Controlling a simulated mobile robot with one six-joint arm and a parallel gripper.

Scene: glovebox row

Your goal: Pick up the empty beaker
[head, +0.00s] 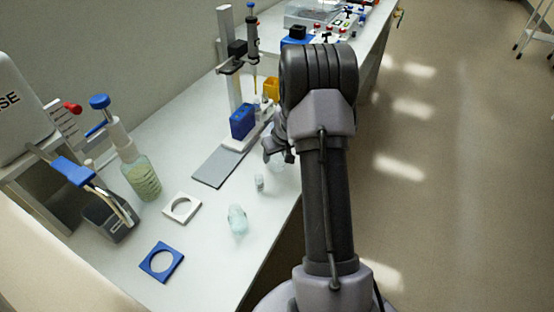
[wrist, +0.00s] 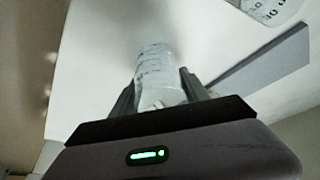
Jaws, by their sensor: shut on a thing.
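My gripper (wrist: 160,90) is shut on a clear glass beaker (wrist: 156,62) with pale markings; a finger lies along each side of it in the wrist view. No contents show inside it there. In the head view my gripper (head: 275,150) is over the bench near its right edge, mostly hidden behind my arm. The held beaker (head: 278,164) shows there only faintly below the fingers. I cannot tell whether it touches the bench.
On the white bench stand another clear glass vessel (head: 237,221), a small vial (head: 259,183) and a blue-capped bottle (head: 141,178). A white holed plate (head: 167,214) and a blue holed plate (head: 147,269) lie left. A stand (head: 230,90) with a grey plate (head: 218,168) is behind.

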